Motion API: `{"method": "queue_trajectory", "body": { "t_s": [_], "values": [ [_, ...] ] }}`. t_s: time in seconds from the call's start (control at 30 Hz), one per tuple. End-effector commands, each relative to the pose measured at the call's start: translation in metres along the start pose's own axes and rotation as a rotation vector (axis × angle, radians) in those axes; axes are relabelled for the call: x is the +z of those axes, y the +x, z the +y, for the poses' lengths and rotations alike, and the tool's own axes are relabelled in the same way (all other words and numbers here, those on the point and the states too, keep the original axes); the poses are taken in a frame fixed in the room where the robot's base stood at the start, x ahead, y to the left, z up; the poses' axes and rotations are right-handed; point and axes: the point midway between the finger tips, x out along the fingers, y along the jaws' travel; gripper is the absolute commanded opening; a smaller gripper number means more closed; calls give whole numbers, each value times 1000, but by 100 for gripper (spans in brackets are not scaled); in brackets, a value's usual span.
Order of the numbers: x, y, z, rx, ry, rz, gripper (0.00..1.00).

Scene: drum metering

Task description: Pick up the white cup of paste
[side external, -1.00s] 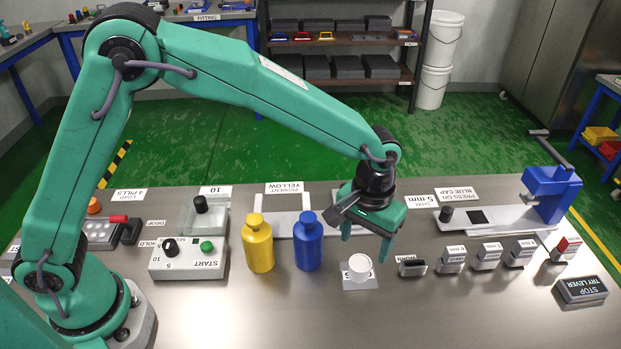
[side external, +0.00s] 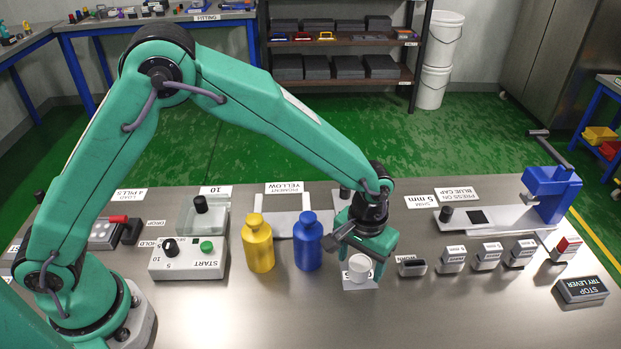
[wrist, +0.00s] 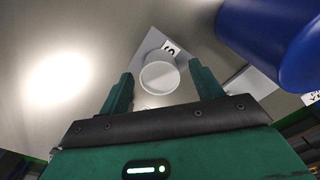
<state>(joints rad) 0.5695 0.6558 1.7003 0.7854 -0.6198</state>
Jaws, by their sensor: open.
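The white cup (side external: 359,270) stands upright on a small white labelled card (side external: 352,284) on the steel bench. It also shows in the wrist view (wrist: 159,78), its round rim facing the camera; I cannot make out the paste inside. My gripper (side external: 362,264) is over the cup, fingers pointing down and open. In the wrist view the green fingers of my gripper (wrist: 162,82) lie to the left and right of the cup, with gaps on both sides. In the side view the fingers partly cover the cup.
A blue bottle (side external: 308,243) and a yellow bottle (side external: 257,245) stand left of the cup. Several small labelled blocks (side external: 452,260) line up to its right. A START box (side external: 190,262) sits further left. The bench front is clear.

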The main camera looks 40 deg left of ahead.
Motion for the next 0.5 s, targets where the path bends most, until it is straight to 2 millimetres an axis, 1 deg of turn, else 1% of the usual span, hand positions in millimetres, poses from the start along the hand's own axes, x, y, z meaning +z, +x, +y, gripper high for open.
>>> {"method": "queue_trajectory", "body": {
  "t_s": [0.03, 0.17, 0.5],
  "values": [
    [0, 6, 0, -1, 0, -2, 65],
    [0, 13, 0, 0, 0, -1, 65],
    [0, 13, 0, 0, 0, 0, 65]
  ]
}}
